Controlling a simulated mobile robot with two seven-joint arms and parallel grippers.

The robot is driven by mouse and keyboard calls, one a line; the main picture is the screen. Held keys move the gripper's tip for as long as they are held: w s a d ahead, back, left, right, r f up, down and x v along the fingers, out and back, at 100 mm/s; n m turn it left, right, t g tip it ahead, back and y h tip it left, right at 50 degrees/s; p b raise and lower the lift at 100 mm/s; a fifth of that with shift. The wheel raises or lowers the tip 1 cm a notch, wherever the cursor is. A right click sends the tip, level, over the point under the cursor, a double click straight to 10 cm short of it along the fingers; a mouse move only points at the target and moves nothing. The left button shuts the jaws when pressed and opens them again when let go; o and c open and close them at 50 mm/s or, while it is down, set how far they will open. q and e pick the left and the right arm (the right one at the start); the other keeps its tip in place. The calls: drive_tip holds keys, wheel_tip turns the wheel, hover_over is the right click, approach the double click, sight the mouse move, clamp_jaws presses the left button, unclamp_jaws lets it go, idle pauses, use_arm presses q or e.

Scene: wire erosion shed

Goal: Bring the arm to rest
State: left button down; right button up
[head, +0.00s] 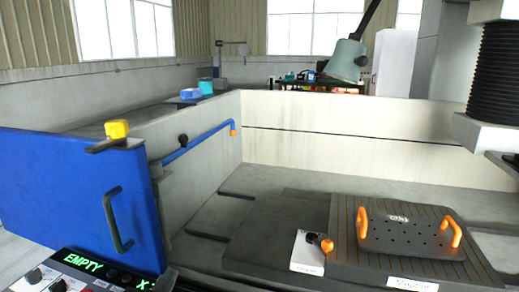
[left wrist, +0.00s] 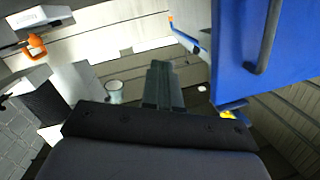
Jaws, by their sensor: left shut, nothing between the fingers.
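My left gripper (left wrist: 161,75) shows in the left wrist view, with its two dark fingers together and nothing between them. It hangs in free space, with the blue door (left wrist: 232,70) to the right of it in that view. My left arm is hardly visible in the head view, at most a dark bit at the bottom edge. My right gripper is in neither view.
The blue door (head: 75,185) with a black handle stands at the left. A panel (head: 95,268) reading "EMPTY" is below it. In the tank lies a perforated plate (head: 405,236) with orange handles. A lamp (head: 345,62) and black bellows (head: 490,70) hang above.

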use_arm(q)
drive_tip(key=s+a+f+n+g+y, duration=0.1)
drive_tip(key=s+a+f+n+g, duration=0.15)
drive_tip(key=s+f+g, duration=0.75)
drive_tip(key=s+a+f+n+g, duration=0.1)
drive_tip(key=s+a+f+g, duration=0.25)
drive_tip(key=s+f, duration=0.75)
drive_tip(key=w+d+f+t+h, duration=0.1)
drive_tip(key=w+d+f+t, duration=0.1)
drive_tip(key=f+t, duration=0.3)
drive_tip(key=shift+w+d+t, duration=0.3)
drive_tip(key=shift+w+t, duration=0.3)
drive_tip(key=shift+t, duration=0.45)
